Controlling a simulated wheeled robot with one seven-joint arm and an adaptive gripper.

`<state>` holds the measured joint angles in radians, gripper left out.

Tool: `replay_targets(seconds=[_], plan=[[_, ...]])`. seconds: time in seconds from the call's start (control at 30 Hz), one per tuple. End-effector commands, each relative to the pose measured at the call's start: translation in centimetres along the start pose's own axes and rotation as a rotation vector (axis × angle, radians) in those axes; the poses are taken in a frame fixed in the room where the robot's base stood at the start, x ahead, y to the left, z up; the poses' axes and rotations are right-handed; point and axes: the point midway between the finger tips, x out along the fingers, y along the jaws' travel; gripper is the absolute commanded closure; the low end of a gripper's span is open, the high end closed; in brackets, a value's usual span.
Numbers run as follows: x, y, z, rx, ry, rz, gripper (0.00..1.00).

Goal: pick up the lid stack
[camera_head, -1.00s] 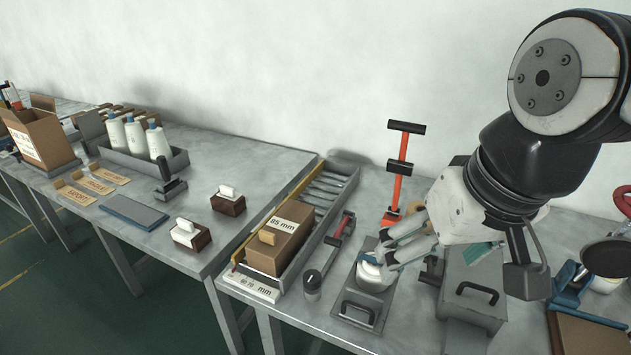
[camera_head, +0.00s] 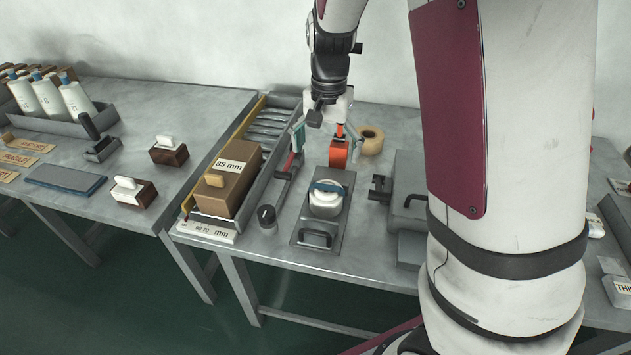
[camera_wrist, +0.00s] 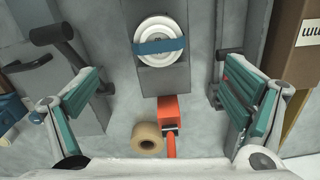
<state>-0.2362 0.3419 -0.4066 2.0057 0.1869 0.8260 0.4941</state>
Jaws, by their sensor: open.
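The lid stack (camera_head: 325,201) is a short round white stack with a blue band across its top. It sits on a dark grey rectangular plate (camera_head: 309,228) with a black handle at its front end. In the wrist view the stack (camera_wrist: 158,29) is at top centre, its blue band running across it. My gripper (camera_head: 326,136) is over the back of the bench, behind the stack and apart from it. In the wrist view my gripper (camera_wrist: 160,92) has its teal-padded fingers spread wide, with nothing between the pads.
An orange-red tool (camera_head: 339,154) and a tan tape roll (camera_head: 371,141) are behind the plate, under my gripper. A grey box (camera_head: 405,190) stands right, partly hidden by my arm.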

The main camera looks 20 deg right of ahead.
Motion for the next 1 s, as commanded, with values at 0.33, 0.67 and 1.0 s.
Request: replay_targets(seconds=[0.33,0.67,1.0], plan=[[5.1,0.0,-0.2,0.011,-0.003,0.008,0.06],[8.9,0.0,-0.2,0.009,0.0,0.005,0.06],[13.0,0.3,-0.3,0.009,-0.003,0.008,0.06]])
